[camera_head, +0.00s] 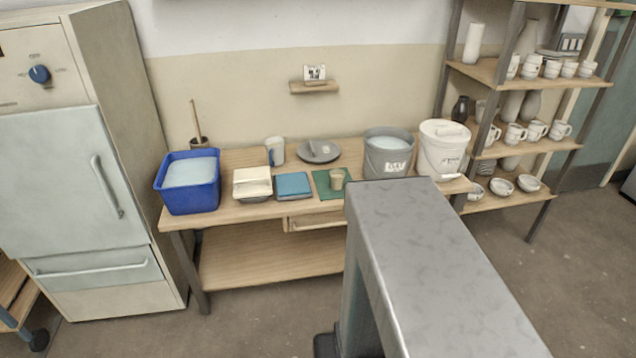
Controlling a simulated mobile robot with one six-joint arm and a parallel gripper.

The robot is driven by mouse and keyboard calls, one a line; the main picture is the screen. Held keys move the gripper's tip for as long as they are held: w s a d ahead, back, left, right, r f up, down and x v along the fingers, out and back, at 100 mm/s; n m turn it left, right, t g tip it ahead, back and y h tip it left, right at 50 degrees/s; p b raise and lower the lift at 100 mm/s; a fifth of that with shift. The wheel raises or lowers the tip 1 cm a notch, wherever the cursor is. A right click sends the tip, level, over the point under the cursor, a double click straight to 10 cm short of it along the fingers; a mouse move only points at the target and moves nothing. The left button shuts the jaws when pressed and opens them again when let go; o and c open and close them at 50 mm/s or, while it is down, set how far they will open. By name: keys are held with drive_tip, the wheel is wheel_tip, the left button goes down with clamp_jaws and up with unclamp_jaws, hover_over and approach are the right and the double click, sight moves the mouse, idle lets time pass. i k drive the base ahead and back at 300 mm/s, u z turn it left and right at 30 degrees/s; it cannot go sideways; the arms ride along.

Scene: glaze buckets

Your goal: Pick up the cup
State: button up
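A small beige cup (337,179) stands upright on a green mat (322,189) at the front of the wooden table (240,212). A white cup-like container (275,151) with a blue patch stands further back on the table. Several white cups (515,136) stand on the shelves at the right. My gripper is not in view, so I cannot tell whether it holds anything.
A grey bucket (388,155) and a white bucket (441,150) stand right of the mat. A blue tub (188,180), cream box (252,184), blue folded item (293,185) and grey plate (318,152) share the table. The grey part in the foreground hides some floor.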

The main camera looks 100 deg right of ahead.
sight(337, 176)
drive_tip(key=z, duration=0.05)
drive_tip(key=i, duration=0.65)
drive_tip(key=u, duration=0.6)
drive_tip(key=k, duration=0.15)
drive_tip(key=z, duration=2.7)
drive_tip(key=i, duration=0.6)
drive_tip(key=z, duration=0.1)
